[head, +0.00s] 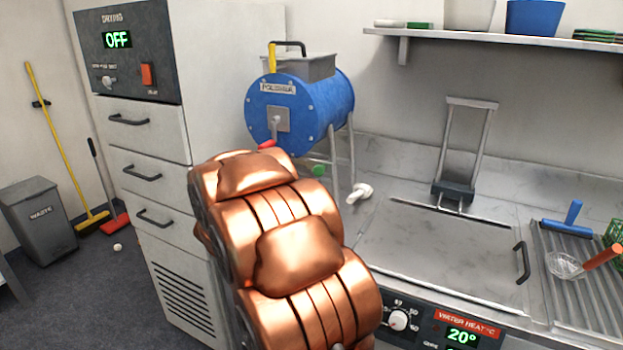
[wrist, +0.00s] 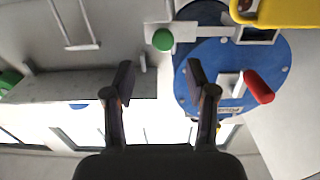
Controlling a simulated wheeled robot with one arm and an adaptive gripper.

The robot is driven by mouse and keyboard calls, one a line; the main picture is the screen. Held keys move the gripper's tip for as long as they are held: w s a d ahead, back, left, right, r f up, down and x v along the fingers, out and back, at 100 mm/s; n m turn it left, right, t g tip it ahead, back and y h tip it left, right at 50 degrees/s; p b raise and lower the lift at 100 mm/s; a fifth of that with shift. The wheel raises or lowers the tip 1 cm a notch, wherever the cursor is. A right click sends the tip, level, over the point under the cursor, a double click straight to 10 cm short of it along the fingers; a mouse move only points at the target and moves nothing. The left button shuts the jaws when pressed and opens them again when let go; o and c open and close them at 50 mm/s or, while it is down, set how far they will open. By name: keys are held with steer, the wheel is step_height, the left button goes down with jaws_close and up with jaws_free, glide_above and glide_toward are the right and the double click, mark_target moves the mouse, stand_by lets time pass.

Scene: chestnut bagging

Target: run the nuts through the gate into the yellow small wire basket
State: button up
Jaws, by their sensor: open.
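The blue drum (head: 335,95) stands on the counter in the head view, a grey hopper (head: 312,67) on top and a red-handled crank (head: 270,140) on its front. The wrist view, upside down, shows the drum (wrist: 240,75) with its red crank handle (wrist: 259,87). A green knob (wrist: 162,39) sits on a pale plate beside it; a green spot (head: 320,171) shows in the head view. A yellow object (wrist: 290,12) is cut off at the wrist view's top right, with something brown by it; I cannot tell whether it is the basket. My gripper (wrist: 160,78) is open and empty, apart from the knob.
My copper arm covers the middle of the head view. Right of the drum are a white-handled item (head: 360,192), a lidded heater (head: 440,255) and a ribbed drainer (head: 585,290) with tools. A shelf (head: 480,35) hangs above. The drawer cabinet (head: 150,150) stands left.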

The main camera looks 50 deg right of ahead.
steer(key=shift+v, duration=1.95)
